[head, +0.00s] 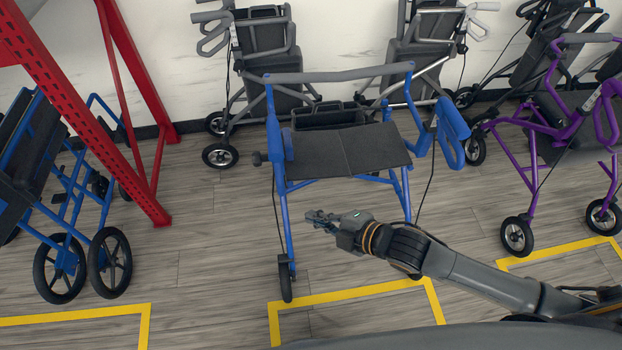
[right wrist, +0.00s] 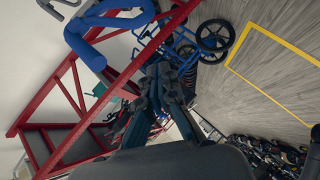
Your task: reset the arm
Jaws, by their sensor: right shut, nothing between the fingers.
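My right gripper (head: 318,217) is shut and empty in the head view. Its arm comes in from the lower right, and the gripper points left in front of the blue rollator (head: 283,200). In the head view it overlaps the space below the black seat (head: 350,150); I cannot tell whether it touches the frame. In the right wrist view the dark fingers (right wrist: 150,110) show at the middle, with part of a blue frame (right wrist: 85,45) close by at upper left. My left gripper is in neither view.
A purple rollator (head: 530,180) stands at right, folded grey ones (head: 260,60) along the wall. A red steel rack (head: 75,95) and another blue rollator (head: 65,255) are at left. Yellow floor lines (head: 350,291) mark bays. Bare floor (head: 205,270) lies left of the middle rollator.

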